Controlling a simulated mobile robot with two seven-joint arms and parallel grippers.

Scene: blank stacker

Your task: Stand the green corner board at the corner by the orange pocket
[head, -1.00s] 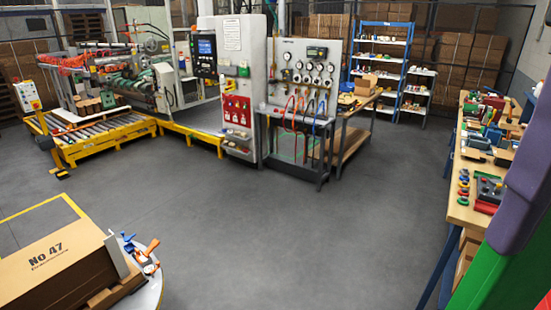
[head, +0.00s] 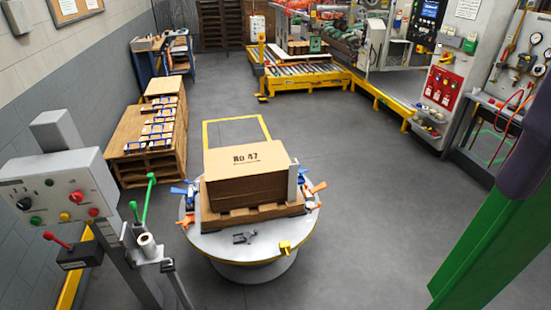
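A long green board (head: 475,245), likely the corner board, slants close to me at the right of the head view. A purple part (head: 525,140), seemingly mine, overlaps its upper end. The fingertips and any grip are hidden. My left gripper is not in view. A brown carton stack marked No 47 (head: 245,185) sits on a pallet (head: 255,215) on a round turntable (head: 225,245). Orange fittings show at the near left (head: 187,221) and right (head: 316,188); which is the pocket is unclear. A pale upright board (head: 293,180) stands at the stack's right corner.
Blue fittings (head: 181,191) also sit around the pallet. A yellow piece (head: 285,247) and a dark piece (head: 244,238) lie on the turntable. A control post (head: 60,195) stands at left. Open floor (head: 365,200) lies right of the turntable.

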